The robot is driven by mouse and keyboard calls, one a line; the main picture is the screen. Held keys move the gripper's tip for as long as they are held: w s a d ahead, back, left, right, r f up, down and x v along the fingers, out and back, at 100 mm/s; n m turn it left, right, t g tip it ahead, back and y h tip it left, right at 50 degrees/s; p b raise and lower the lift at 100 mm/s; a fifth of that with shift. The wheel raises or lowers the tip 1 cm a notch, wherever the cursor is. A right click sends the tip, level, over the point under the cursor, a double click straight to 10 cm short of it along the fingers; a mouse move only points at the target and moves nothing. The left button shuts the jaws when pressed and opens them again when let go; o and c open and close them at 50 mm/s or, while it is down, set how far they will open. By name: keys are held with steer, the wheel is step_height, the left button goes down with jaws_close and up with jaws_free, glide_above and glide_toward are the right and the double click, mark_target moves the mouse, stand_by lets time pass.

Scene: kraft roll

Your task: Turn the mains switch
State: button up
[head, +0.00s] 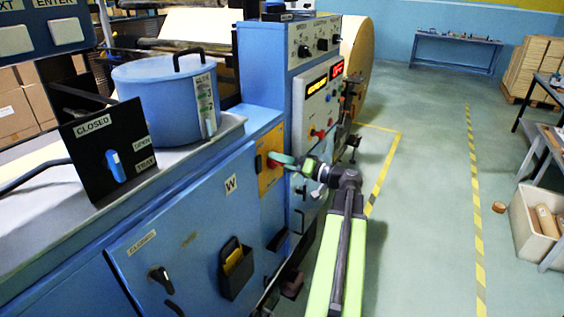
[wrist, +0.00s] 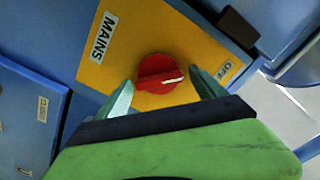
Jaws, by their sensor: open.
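The mains switch (wrist: 158,74) is a round red knob with a white pointer mark, on a yellow plate (wrist: 125,22) labelled MAINS and OFF. The pointer mark lies toward the OFF label (wrist: 224,70) side. My gripper (wrist: 160,88) is open, with its two teal fingertips on either side of the knob's near edge; I cannot tell whether they touch it. In the head view my gripper (head: 284,160) reaches the yellow plate (head: 268,178) on the blue machine's side, and the red knob (head: 272,163) is partly hidden behind it.
The blue machine (head: 185,235) fills the left, with a CLOSED-labelled door, a black handle (head: 161,279) and a black holder (head: 236,268). Open floor (head: 425,200) lies to the right, with a crate (head: 535,228) at the edge.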

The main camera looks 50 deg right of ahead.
steer(key=shift+c, duration=0.4)
steer(key=c, duration=1.3)
steer(key=m, duration=0.4)
steer(key=shift+d+f+m, duration=0.1)
steer(key=shift+m, duration=0.3)
steer(key=m, duration=0.4)
steer(key=shift+f+m, duration=0.15)
steer(key=shift+m, duration=0.15)
steer(key=m, duration=0.4)
steer(key=shift+f+b, duration=0.1)
steer(key=shift+b, duration=0.25)
steer(key=shift+f+m, duration=0.1)
steer(key=shift+m, duration=2.1)
